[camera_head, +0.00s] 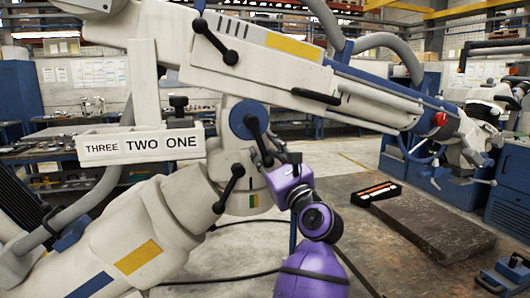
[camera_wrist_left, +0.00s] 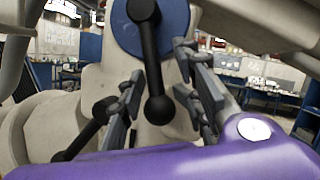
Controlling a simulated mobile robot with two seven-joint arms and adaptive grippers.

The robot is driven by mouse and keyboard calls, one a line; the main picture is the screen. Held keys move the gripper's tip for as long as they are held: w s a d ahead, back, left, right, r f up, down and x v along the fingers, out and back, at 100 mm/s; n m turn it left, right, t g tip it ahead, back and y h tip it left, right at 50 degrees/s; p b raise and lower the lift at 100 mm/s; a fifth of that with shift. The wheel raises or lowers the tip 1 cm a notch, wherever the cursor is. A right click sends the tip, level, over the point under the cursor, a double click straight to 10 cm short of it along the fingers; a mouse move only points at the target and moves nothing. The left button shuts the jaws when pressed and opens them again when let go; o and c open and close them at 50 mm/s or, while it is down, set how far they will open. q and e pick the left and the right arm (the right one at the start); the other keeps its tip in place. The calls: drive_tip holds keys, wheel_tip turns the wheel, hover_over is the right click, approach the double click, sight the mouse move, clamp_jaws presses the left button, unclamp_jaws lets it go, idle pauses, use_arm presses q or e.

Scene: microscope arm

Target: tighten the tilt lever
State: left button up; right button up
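A black ball-ended lever (camera_head: 256,137) sits on a round blue disc (camera_head: 240,117) at the joint of the white microscope arm (camera_head: 295,85). I take it as the tilt lever; no label on it is readable. In the left wrist view the lever (camera_wrist_left: 151,60) hangs down, its ball end low between the fingers. My purple left gripper (camera_head: 272,153) is at the lever's lower end. In the left wrist view its grey fingers (camera_wrist_left: 160,88) are apart, one on each side of the lever, with gaps showing. My right gripper is not in view.
Two other black levers are on the white arm: one above (camera_head: 218,44), one below left (camera_head: 228,188). A white holder reading THREE TWO ONE (camera_head: 140,147) is at left. A small tray (camera_head: 376,193) lies on the bench at right. Open floor shows behind.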

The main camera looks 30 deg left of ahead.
use_arm(q)
drive_tip(key=shift+s+a, duration=0.1)
drive_tip(key=shift+s+d+f, duration=0.1)
drive_tip(key=shift+d+f, duration=0.05)
drive_tip(key=shift+d, duration=0.1)
drive_tip(key=v, duration=1.1)
drive_tip(key=shift+d, duration=0.2)
